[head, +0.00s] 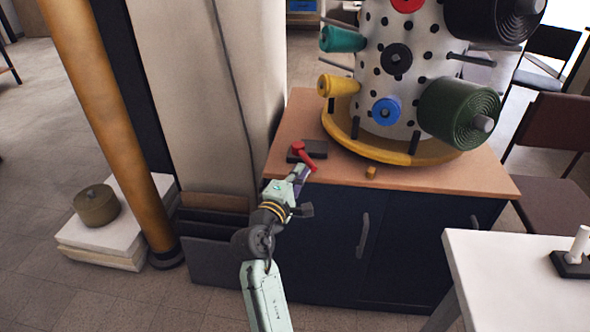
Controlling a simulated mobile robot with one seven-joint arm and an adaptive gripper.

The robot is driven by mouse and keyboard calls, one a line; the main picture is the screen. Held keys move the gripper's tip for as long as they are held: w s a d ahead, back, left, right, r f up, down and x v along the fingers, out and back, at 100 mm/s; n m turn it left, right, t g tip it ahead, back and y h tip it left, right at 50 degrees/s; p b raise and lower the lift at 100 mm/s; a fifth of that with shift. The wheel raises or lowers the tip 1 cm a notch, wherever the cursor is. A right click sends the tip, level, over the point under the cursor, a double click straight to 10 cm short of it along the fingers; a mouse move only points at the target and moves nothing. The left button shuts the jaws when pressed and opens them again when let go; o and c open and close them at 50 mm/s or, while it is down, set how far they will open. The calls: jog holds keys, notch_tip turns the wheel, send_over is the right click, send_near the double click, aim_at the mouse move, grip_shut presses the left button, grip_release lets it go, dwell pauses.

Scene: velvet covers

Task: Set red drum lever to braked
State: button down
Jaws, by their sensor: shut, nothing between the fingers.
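A red lever (303,149) with a rounded head stands on a dark base plate (318,148) near the front left corner of the wooden cabinet top. Its arm slants from the head down to the right. My gripper (304,172) is at the cabinet's front edge, just below the lever. The fingers are small in the picture and look shut, close to the lever's lower right end. I cannot tell whether they touch it. No marking for braked or free is legible. My gripper and forearm hide part of the front edge.
A perforated white drum (375,110) with coloured spools stands in a yellow ring (385,150) right of the lever. A small yellow block (371,172) lies at the front edge. A white table (510,285) with a white lever (578,245) is at lower right. A tan pole (105,110) stands left.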

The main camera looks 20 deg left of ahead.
jog(key=shift+w+d, duration=0.15)
jog(key=shift+d, duration=0.25)
jog(key=shift+w+d+r, duration=0.1)
jog(key=shift+d, duration=0.2)
jog(key=shift+a, duration=0.1)
